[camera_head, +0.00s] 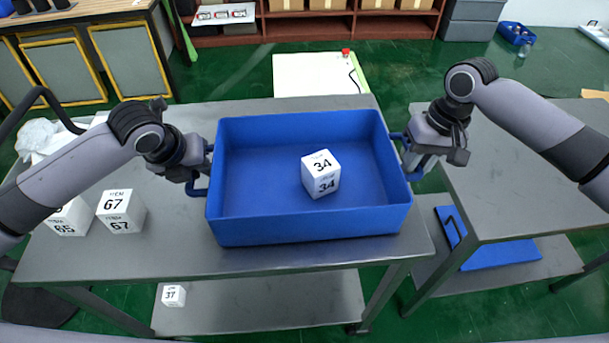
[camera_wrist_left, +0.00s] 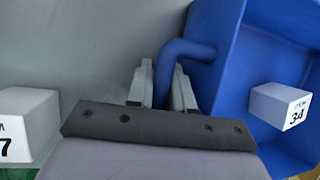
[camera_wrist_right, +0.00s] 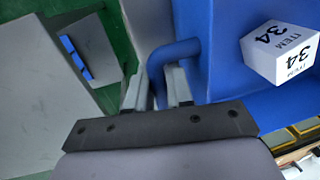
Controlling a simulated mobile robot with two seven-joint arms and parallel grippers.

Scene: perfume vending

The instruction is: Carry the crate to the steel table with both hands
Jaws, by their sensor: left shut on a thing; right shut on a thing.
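The blue crate (camera_head: 258,183) is in the middle of the head view, over or on the steel table (camera_head: 170,262); I cannot tell if its base touches. A white box marked 34 (camera_head: 321,174) sits inside it. My left gripper (camera_head: 204,172) is shut on the crate's left handle, also in the left wrist view (camera_wrist_left: 183,50). My right gripper (camera_head: 404,154) is shut on the right handle, also in the right wrist view (camera_wrist_right: 172,52). The crate looks about level.
White boxes marked 67 (camera_head: 121,211) and 65 (camera_head: 69,217) stand on the table left of the crate. A box marked 37 (camera_head: 173,295) is on the lower shelf. A second steel table (camera_head: 510,190) stands at right, across a narrow gap. Shelves line the back.

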